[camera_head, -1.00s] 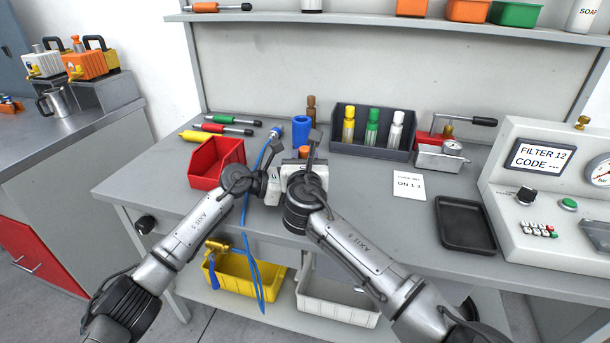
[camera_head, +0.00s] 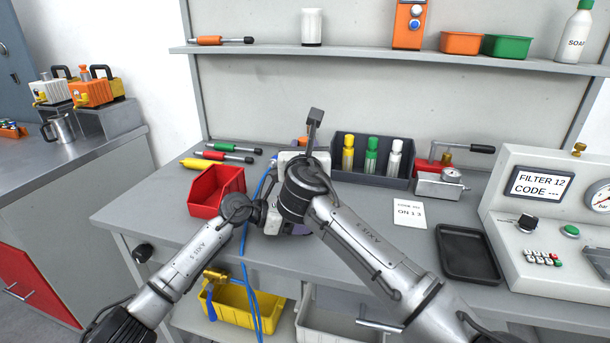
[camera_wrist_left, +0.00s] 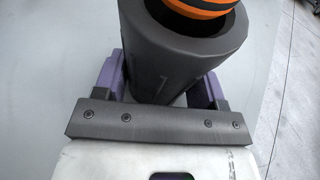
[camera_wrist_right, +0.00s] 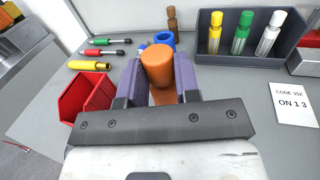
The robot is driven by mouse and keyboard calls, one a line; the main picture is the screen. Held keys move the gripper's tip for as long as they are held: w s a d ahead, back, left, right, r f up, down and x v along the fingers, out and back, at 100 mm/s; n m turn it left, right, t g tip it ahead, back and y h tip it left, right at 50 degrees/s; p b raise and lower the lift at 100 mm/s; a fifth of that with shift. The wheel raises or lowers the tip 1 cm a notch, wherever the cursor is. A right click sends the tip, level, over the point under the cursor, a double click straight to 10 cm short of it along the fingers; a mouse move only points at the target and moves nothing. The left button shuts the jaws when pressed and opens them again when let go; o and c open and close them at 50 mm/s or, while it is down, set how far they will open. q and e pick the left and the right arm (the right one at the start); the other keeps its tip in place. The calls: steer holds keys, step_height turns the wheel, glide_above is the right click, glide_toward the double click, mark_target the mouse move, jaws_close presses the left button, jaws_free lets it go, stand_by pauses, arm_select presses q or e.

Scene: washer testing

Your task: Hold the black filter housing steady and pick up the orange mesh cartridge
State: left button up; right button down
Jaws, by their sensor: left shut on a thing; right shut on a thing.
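The black filter housing (camera_wrist_left: 175,65) stands between the purple fingers of my left gripper (camera_wrist_left: 158,82), which is shut on it. The orange mesh cartridge (camera_wrist_right: 158,64) is clamped between the purple fingers of my right gripper (camera_wrist_right: 158,72). In the left wrist view, the banded orange and black end of the cartridge (camera_wrist_left: 200,6) shows at the housing's mouth; I cannot tell whether its lower end is still inside. In the head view, a bit of the cartridge (camera_head: 302,141) shows beside my right gripper, and my arms hide the housing.
A red bin (camera_head: 217,188) stands left of my grippers, with screwdrivers (camera_head: 229,147) behind it. A dark rack (camera_head: 338,174) of bottles is behind right. A blue cup (camera_wrist_right: 164,38) is close behind the cartridge. A paper card (camera_head: 409,213) and a black tray (camera_head: 469,275) lie to the right.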

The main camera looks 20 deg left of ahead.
step_height(320, 180, up, 8)
steer(key=shift+r, duration=0.25)
arm_select(q)
steer(key=o, duration=0.8)
